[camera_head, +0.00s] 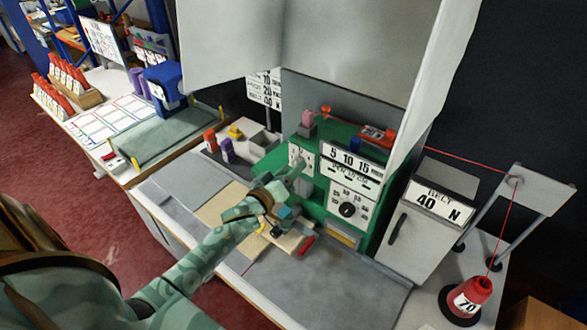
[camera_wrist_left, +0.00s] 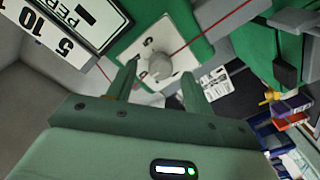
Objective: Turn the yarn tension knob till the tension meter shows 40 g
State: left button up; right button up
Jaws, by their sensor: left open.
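A pale grey knob (camera_wrist_left: 157,70) sits on a white plate (camera_wrist_left: 145,47) with dark marks, seen in the left wrist view. My left gripper (camera_wrist_left: 158,72) is open, its two fingers on either side of the knob with visible gaps. A second, black knob (camera_head: 347,210) is on a white dial panel to the right. I cannot make out a tension meter reading in grams. My right gripper is not in view.
A sign (camera_head: 355,160) reading 5 10 15 tops the machine. A grey cabinet (camera_head: 415,235) reads BELT 40 N. Red yarn runs from a red cone (camera_head: 468,298) over a white stand (camera_head: 515,200). A grey mat (camera_head: 320,280) is clear in front.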

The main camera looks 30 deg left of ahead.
pick_arm(q)
jog(key=shift+w, duration=0.9)
jog(key=c, duration=1)
jog(key=shift+o, duration=0.2)
jog(key=shift+m, duration=0.4)
jog(key=m, duration=1)
jog(key=m+h+b, duration=0.1)
jog(key=m, duration=0.8)
jog(key=shift+f+m+t, duration=0.2)
jog(key=shift+m+t, duration=0.1)
jog(key=shift+m, duration=0.1)
